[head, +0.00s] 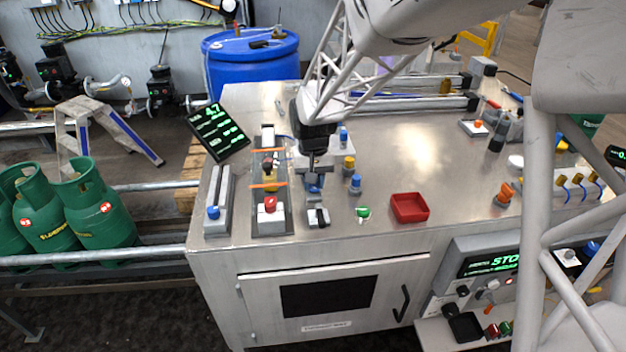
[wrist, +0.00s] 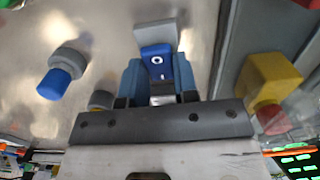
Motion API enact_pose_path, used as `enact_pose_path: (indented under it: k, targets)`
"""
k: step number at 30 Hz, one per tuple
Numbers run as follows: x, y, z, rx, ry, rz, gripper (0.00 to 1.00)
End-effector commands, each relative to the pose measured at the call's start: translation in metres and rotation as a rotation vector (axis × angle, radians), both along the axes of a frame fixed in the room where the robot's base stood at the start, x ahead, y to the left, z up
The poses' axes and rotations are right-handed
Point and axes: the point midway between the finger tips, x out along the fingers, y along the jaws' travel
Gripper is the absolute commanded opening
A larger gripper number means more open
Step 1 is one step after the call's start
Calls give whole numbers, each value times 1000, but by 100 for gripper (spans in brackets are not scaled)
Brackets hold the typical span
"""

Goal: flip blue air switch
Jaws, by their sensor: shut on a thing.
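The blue air switch (head: 315,186) stands on the steel bench top, right under my gripper (head: 314,173) in the head view. In the wrist view the switch (wrist: 156,60) is a blue rocker with white marks on a grey housing (wrist: 155,35). My gripper (wrist: 159,84) is shut on the switch, with one dark blue finger on either side of it. The gripper hides part of the switch in the head view, so I cannot tell its exact tilt there.
A grey fixture with a red block (head: 270,204) stands close on the left. A blue-topped knob (head: 355,184) and a yellow-topped knob (head: 348,164) stand close on the right. A grey rocker (head: 318,217) lies in front.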

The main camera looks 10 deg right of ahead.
Motion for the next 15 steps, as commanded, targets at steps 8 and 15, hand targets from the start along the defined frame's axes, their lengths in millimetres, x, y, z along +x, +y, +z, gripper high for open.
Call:
enact_pose_path:
  k: [8, 15]
  targets:
    - [0, 0, 0, 0, 0, 0, 53]
    - [0, 0, 0, 0, -1, 0, 53]
